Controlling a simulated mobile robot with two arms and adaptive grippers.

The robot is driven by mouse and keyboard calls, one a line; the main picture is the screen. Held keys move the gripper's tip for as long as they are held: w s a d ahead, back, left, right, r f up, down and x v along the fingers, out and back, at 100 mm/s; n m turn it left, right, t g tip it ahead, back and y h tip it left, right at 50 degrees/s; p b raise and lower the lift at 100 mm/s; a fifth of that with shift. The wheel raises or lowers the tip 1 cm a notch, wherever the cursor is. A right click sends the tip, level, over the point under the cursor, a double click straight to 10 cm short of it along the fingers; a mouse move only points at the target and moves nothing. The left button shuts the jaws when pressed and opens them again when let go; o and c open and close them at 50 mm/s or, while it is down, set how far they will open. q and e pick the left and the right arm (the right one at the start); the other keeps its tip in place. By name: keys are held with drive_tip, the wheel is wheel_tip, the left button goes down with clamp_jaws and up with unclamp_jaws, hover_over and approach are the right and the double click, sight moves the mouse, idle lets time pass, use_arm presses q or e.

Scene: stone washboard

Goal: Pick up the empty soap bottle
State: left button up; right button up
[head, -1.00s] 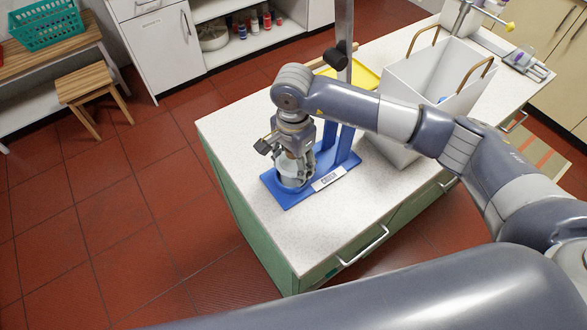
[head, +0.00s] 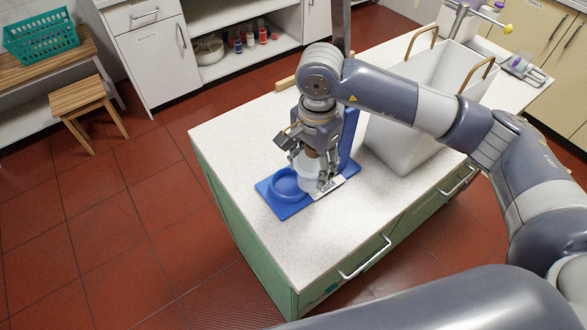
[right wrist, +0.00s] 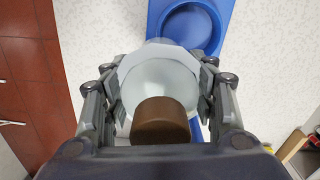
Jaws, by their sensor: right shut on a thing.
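The soap bottle is pale and translucent with a brown cap. In the head view the bottle (head: 309,172) is upright, partly hidden by my right gripper (head: 318,168). My right gripper is shut on it, with fingers on both sides. In the right wrist view the bottle (right wrist: 158,82) sits between the fingers, its brown cap (right wrist: 160,120) nearest the camera. The blue stand (head: 268,190) is on the counter, and its round recess (head: 287,182) is empty. The bottle is beside the recess, over the label side; the gap below it is hard to tell. My left gripper is not in view.
A white box with wooden handles (head: 405,146) stands on the counter right of the stand. The speckled counter (head: 225,140) is clear at the left and front. A drawer handle (head: 365,258) sticks out in front. A wooden stool (head: 80,97) stands on the red floor.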

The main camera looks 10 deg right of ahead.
drive_tip(key=s+d+r+b, duration=0.1)
drive_tip(key=s+d+b, duration=0.2)
drive_tip(key=d, duration=0.7)
drive_tip(key=shift+s+b, duration=0.4)
drive_tip(key=shift+s, duration=0.5)
